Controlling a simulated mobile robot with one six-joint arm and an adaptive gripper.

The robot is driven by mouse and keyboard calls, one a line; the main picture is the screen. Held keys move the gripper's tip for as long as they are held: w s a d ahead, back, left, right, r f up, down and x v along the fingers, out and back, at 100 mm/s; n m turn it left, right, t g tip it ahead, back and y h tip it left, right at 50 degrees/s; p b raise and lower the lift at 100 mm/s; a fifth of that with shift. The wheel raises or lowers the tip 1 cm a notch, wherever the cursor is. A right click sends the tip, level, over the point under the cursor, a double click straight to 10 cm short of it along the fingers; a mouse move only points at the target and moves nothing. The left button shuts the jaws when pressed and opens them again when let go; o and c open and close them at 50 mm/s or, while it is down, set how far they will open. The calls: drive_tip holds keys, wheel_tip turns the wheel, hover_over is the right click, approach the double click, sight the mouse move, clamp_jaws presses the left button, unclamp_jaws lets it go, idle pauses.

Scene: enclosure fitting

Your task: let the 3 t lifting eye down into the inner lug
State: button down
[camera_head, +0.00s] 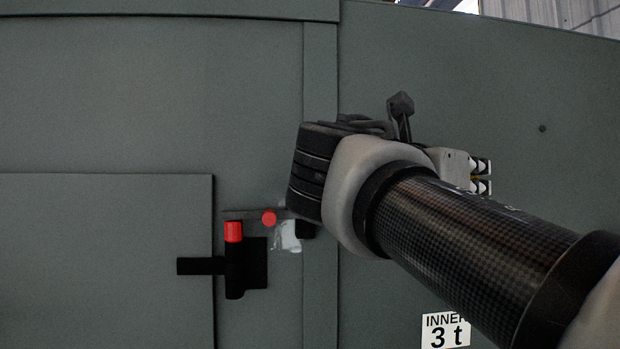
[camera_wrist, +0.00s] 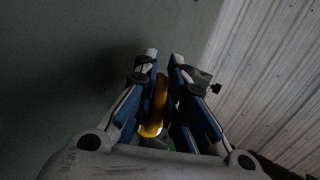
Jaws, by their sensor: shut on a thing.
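The lifting eye (camera_wrist: 161,92) shows in the wrist view as a yellow, ring-like piece between the fingers of my gripper (camera_wrist: 164,58). My gripper is shut on it. In the head view my gripper (camera_head: 487,177) is mostly hidden behind my wrist; the fingertips and a sliver of yellow show at its right, in front of the grey-green wall. I cannot make out the inner lug in either view.
A grey-green door panel (camera_head: 105,260) is at the left, with a black latch (camera_head: 236,270) and red-tipped parts beside it. The wall (camera_head: 560,200) right of my gripper looks clear apart from a small dark spot. Pale corrugated sheeting (camera_wrist: 265,80) fills the right of the wrist view.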

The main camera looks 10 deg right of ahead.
drive_tip(key=shift+f+b, duration=1.6)
drive_tip(key=shift+f, duration=0.7)
drive_tip(key=c, duration=1.6)
unclamp_jaws()
drive_tip(key=v, duration=1.2)
